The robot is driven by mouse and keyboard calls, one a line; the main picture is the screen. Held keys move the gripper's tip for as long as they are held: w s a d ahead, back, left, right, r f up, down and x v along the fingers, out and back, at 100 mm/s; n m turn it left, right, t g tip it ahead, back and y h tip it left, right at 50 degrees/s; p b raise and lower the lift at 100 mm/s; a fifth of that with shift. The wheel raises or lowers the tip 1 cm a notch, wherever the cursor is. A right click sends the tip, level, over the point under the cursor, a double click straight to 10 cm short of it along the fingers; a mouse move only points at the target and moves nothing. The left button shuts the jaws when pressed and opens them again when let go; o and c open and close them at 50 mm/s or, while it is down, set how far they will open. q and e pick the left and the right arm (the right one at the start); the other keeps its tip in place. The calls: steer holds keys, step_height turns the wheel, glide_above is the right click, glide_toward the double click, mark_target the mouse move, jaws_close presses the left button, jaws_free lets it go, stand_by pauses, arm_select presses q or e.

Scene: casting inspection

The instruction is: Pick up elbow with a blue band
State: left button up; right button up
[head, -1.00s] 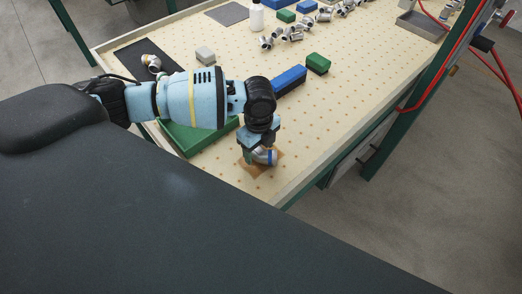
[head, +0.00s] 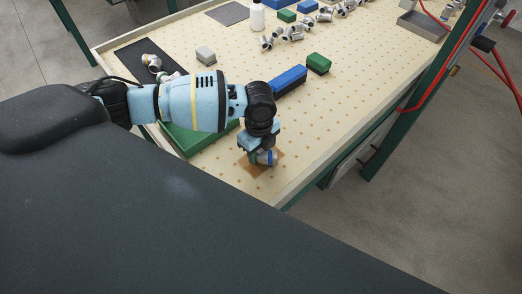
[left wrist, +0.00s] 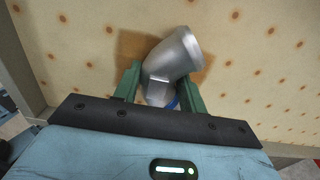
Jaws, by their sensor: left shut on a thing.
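The elbow with a blue band (head: 265,158) is a grey metal pipe bend at the near edge of the pegboard table, over a brown patch. My left gripper (head: 256,152) points down at it and is shut on it. In the left wrist view the elbow (left wrist: 173,62) sits between the two green fingers of the left gripper (left wrist: 158,90), with a sliver of blue band low on its right. I cannot tell whether the elbow touches the table. My right gripper is not in view.
A green tray (head: 190,141) lies under my left arm. Blue (head: 289,81) and green (head: 318,64) blocks lie beyond the gripper. Several metal elbows (head: 290,33) lie farther back. A dark mat (head: 135,61) is at left. The table's raised edge (head: 330,160) is close on the right.

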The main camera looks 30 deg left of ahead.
mark_target(263, 150)
arm_select(q)
steer(key=shift+r, duration=0.2)
